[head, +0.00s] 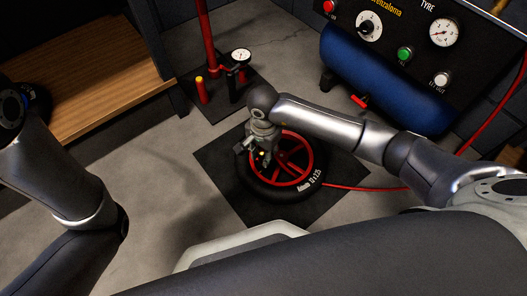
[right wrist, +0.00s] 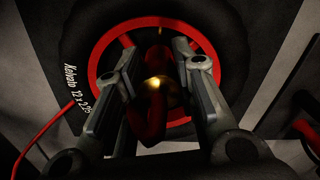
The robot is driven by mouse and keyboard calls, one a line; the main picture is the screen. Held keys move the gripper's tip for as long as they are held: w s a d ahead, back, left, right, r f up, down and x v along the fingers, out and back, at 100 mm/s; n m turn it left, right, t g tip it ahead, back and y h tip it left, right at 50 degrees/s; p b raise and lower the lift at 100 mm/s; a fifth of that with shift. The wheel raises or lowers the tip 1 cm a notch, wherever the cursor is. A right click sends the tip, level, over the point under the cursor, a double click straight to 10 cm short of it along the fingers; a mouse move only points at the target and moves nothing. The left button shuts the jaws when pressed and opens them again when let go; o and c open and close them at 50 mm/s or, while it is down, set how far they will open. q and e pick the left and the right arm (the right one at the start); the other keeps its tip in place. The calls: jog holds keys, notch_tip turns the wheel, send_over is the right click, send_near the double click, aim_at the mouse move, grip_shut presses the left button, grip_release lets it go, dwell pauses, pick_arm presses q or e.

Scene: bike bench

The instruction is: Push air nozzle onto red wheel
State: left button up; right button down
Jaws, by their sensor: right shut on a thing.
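The red wheel (head: 311,152) with its black tyre lies flat on a dark mat on the floor in the head view. Its red rim (right wrist: 98,55) also shows in the right wrist view. My right gripper (head: 260,160) points down over the left part of the wheel. In the right wrist view my right gripper (right wrist: 156,62) is shut on the air nozzle (right wrist: 158,88), a dark red piece with a brassy gleam, between its fingers. Whether the nozzle touches the wheel's valve is hidden. My left arm enters at the left, but its gripper is not visible.
A red hose (head: 365,188) runs right from the wheel; a red hose (right wrist: 42,130) also shows in the wrist view. A blue compressor tank (head: 370,75) stands at the back right. A red floor pump (head: 209,45) and a wooden bench (head: 105,95) stand left. Floor left of the mat is clear.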

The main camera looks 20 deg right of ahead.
jog(key=shift+f+b, duration=1.2)
jog(key=shift+f, duration=0.4)
dwell(0.6)
jog(key=c, duration=1.1)
grip_release()
